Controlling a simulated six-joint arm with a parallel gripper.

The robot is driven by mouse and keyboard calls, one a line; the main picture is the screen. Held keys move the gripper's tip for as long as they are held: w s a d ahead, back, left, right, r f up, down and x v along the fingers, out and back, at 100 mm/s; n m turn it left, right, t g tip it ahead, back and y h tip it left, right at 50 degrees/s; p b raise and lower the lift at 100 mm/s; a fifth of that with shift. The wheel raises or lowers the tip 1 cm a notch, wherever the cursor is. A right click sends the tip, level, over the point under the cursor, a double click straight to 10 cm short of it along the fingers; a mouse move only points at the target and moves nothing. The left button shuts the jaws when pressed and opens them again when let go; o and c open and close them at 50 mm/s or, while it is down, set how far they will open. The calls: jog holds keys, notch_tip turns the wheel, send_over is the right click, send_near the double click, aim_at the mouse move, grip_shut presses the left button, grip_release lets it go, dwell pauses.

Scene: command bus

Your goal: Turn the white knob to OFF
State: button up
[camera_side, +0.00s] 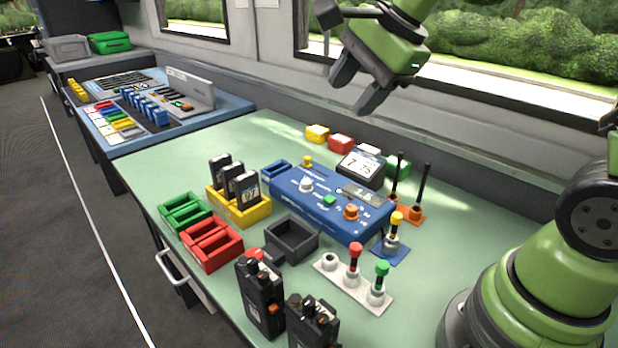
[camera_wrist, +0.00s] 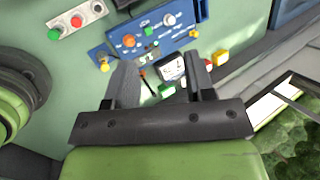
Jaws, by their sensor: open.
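The white knob (camera_side: 306,185) sits on the left part of the blue control box (camera_side: 316,213) on the green table. It also shows near the top of the wrist view (camera_wrist: 168,19), on the blue box (camera_wrist: 178,36). The lettering around the knob is too small to read, so its setting cannot be told. The same box carries a green button (camera_side: 330,200), an orange knob (camera_side: 351,211) and a small display (camera_side: 361,196). My gripper (camera_side: 349,95) is open and empty, high above the table's back edge, well apart from the knob. Its two fingers also show in the wrist view (camera_wrist: 160,62).
A white block with a display (camera_side: 361,164) and upright black rods (camera_side: 423,185) stand behind the box. Lever switches (camera_side: 354,262), a dark tray (camera_side: 291,240), radios (camera_side: 260,300) and a yellow holder (camera_side: 240,212) stand around it. The table's left back area is clear.

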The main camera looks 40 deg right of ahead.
jog(key=w+d+f+m, duration=0.3)
jog(key=w+f+m, duration=0.3)
jog(key=m+g, duration=0.2)
jog(key=m, duration=0.6)
send_near(307, 181)
jog(key=shift+t, duration=0.3)
jog(key=x, duration=0.8)
jog(key=shift+s+a+f, duration=0.15)
jog(key=shift+f, duration=0.3)
grip_shut()
